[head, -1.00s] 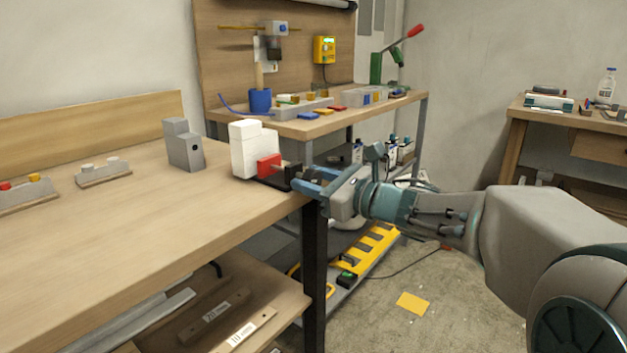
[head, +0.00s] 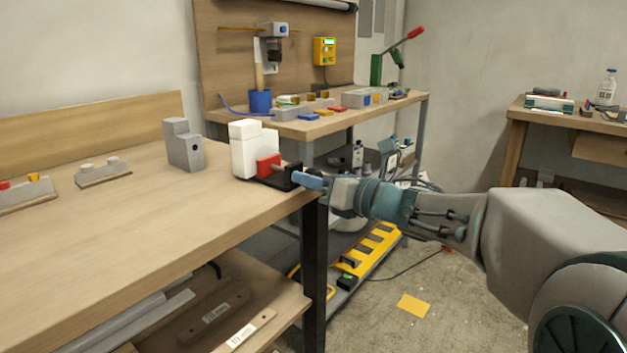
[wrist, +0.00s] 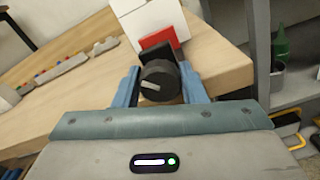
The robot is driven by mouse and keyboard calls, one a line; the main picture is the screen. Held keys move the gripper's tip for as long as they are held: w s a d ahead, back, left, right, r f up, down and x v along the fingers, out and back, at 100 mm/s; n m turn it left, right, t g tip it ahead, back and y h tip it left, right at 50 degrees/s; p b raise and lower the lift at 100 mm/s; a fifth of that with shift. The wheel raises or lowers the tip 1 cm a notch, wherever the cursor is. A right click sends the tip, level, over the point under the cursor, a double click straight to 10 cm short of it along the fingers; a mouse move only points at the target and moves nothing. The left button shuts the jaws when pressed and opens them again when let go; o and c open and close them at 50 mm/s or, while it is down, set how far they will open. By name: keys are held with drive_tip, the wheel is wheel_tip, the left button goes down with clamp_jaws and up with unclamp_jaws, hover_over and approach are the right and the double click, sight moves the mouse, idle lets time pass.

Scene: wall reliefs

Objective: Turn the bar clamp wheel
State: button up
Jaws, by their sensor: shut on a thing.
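The bar clamp (head: 268,172) has a red jaw and a black body, and sits at the right edge of the wooden bench against a white block (head: 252,150). Its black wheel (wrist: 159,82) shows in the wrist view, with a pale bar across its face. My gripper (head: 308,180) reaches in from the right at the bench edge. In the wrist view my gripper (wrist: 159,88) has one blue finger on each side of the wheel and is shut on it. In the head view the fingers hide the wheel.
A grey block (head: 184,146) stands left of the white block, and holders with small knobs (head: 103,171) lie farther left. A second bench (head: 330,125) with a blue cup (head: 260,101) and trays stands behind. The bench's front middle is clear.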

drive_tip(key=shift+m+p, duration=0.3)
drive_tip(key=shift+m, duration=1.3)
drive_tip(key=shift+f, duration=0.1)
drive_tip(key=o, duration=1)
drive_tip(key=shift+s, duration=0.1)
drive_tip(key=shift+d, duration=0.1)
